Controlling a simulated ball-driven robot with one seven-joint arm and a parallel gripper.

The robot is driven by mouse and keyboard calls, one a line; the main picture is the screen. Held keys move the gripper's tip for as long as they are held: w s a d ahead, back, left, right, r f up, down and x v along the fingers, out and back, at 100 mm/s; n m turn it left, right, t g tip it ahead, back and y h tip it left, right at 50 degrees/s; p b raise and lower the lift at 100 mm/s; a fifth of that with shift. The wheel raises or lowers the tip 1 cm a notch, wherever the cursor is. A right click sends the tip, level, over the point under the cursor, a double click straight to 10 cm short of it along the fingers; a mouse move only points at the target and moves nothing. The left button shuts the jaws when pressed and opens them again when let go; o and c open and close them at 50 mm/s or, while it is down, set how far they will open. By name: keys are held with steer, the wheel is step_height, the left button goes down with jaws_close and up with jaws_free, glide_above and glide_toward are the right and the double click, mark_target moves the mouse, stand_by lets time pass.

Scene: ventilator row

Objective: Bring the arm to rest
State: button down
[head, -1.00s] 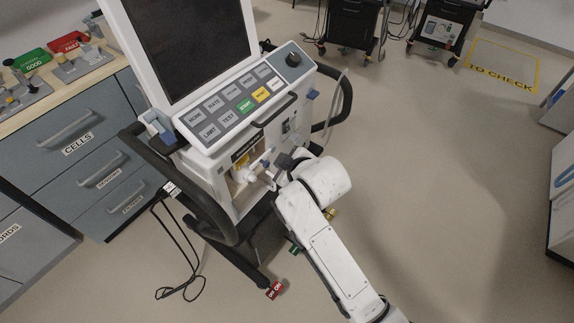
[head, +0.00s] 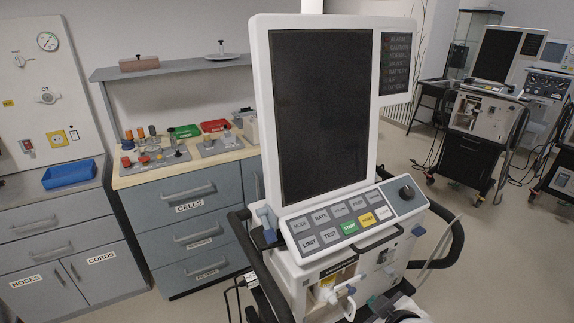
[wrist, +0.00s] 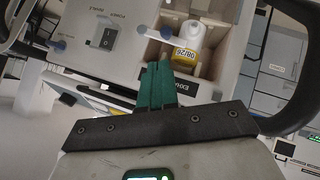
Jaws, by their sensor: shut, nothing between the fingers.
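My gripper (wrist: 154,86) shows in the wrist view with its two green fingers together and nothing between them. It points at the front of a ventilator, near an open compartment (wrist: 222,63). A white part with a yellow label reading 08/26 (wrist: 187,50) sits in that compartment, apart from the fingertips as far as I can tell. In the head view the ventilator (head: 340,226) stands in front of me with a dark screen (head: 320,115).
A black handle rail (head: 442,232) curves around the ventilator's right side. A rocker switch (wrist: 107,38) is on its front. Drawer cabinets (head: 190,215) stand at left, with a blue tray (head: 70,173) on the counter. Other ventilators (head: 485,115) stand back right; floor between is clear.

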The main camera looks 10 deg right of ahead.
steer(key=s+f+m+g, duration=0.3)
steer(key=s+f+g, duration=0.1)
steer(key=s, duration=0.9)
steer(key=s+d+f+m+g, duration=0.1)
steer(key=s+f+m+g, duration=0.2)
steer(key=s, duration=1.1)
step_height(320, 180, down, 4)
steer(key=shift+s+d+g+y, duration=0.25)
steer(key=shift+g+y, duration=0.15)
steer(key=shift+g, duration=0.7)
steer(key=c, duration=1.9)
jaws_free()
steer(key=shift+w, duration=0.1)
